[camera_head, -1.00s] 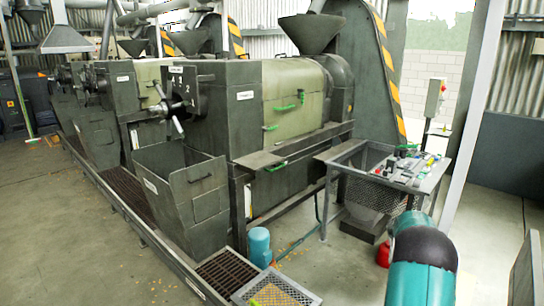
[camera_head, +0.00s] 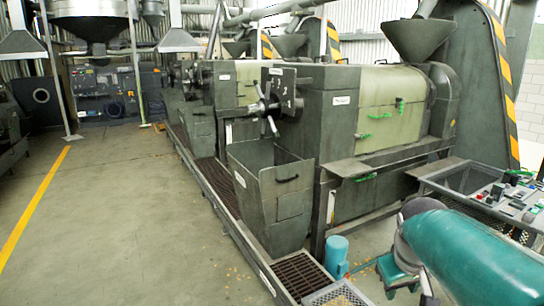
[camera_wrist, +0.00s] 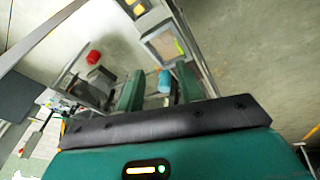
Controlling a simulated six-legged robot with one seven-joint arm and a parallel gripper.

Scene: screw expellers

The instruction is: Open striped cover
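A tall dark housing with a yellow-and-black striped edge (camera_head: 503,75) stands at the right of the head view, behind the near screw expeller; I take it as the striped cover. The wrist view does not clearly show the striped housing.
The near expeller has a pale green lid (camera_head: 385,95) with green handles and a dark bin (camera_head: 275,200) in front. A tool table (camera_head: 455,178) stands at right. A blue cylinder (camera_head: 336,255) is on the floor near my gripper. The floor at left is clear.

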